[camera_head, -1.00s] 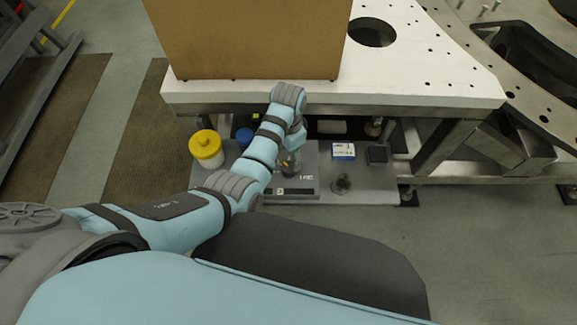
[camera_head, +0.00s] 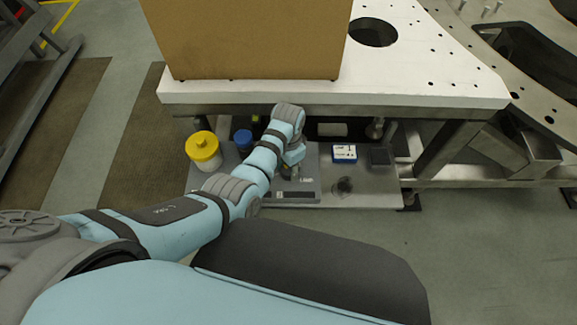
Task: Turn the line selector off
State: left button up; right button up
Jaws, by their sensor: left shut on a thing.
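The line selector appears to be on the grey panel (camera_head: 296,195) on the low shelf under the white plate. Its knob is mostly hidden behind my left gripper (camera_head: 290,172), so I cannot tell which way it points. My left arm comes in from the left and reaches down to the panel. The gripper is small and partly covered by its own wrist. It is shut on a small part at the panel, likely the selector knob. My right gripper does not show.
A yellow-lidded white tub (camera_head: 204,151) and a blue-capped container (camera_head: 243,140) stand left of my wrist. A blue-and-white box (camera_head: 344,153) and a dark block (camera_head: 380,156) sit to the right. The white plate (camera_head: 425,85) with a cardboard box (camera_head: 245,40) overhangs the shelf.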

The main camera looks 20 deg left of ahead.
pick_arm(q)
jog(key=shift+r+n, duration=0.1)
jog(key=shift+n, duration=0.2)
jog(key=n+p, duration=0.2)
jog(key=n, duration=0.3)
jog(key=shift+n+p, duration=0.3)
jog(key=shift+p, duration=0.05)
jog(key=shift+a+n, duration=0.1)
jog(key=shift+n, duration=1.3)
jog(key=o, duration=1.2)
jog(key=shift+c, duration=0.2)
